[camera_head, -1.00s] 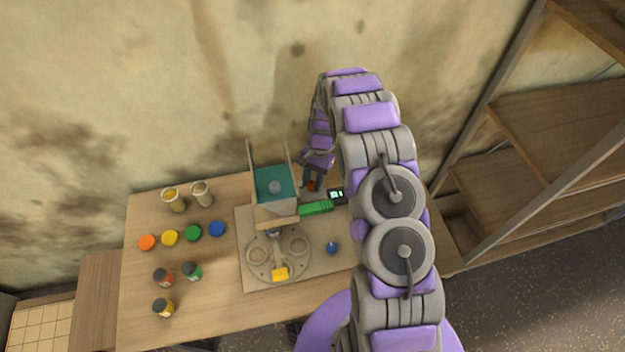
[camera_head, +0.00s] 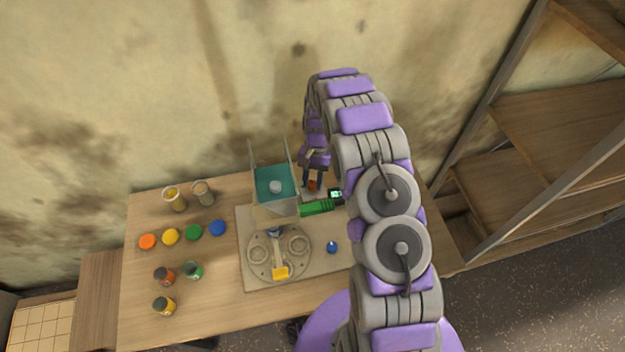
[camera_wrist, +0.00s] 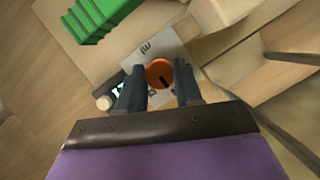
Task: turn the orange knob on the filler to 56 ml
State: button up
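The orange knob (camera_wrist: 159,73) sits on a light plate of the filler, with a dark pointer mark on its face. In the head view the knob (camera_head: 312,186) is a small orange spot just below my gripper (camera_head: 314,178). In the wrist view my gripper (camera_wrist: 160,92) is open, with one dark finger on each side of the knob and gaps between. I cannot tell how deep the fingers reach. The display (camera_head: 335,194) beside the knob is lit, but its digits are too small to read. The filler's teal tank (camera_head: 275,184) stands to the left.
A green ribbed part (camera_head: 316,207) lies just in front of the knob. A round plate (camera_head: 279,252) with a yellow piece and a blue knob (camera_head: 332,247) are nearer. Jars, coloured lids and cups stand on the left of the table (camera_head: 140,210). Shelves (camera_head: 550,130) are at right.

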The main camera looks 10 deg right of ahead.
jog(key=o, duration=0.4)
jog(key=shift+o, duration=0.2)
jog(key=v, duration=1.7)
jog(key=shift+w+p, duration=0.2)
jog(key=shift+p, duration=0.2)
jog(key=shift+r, duration=0.15)
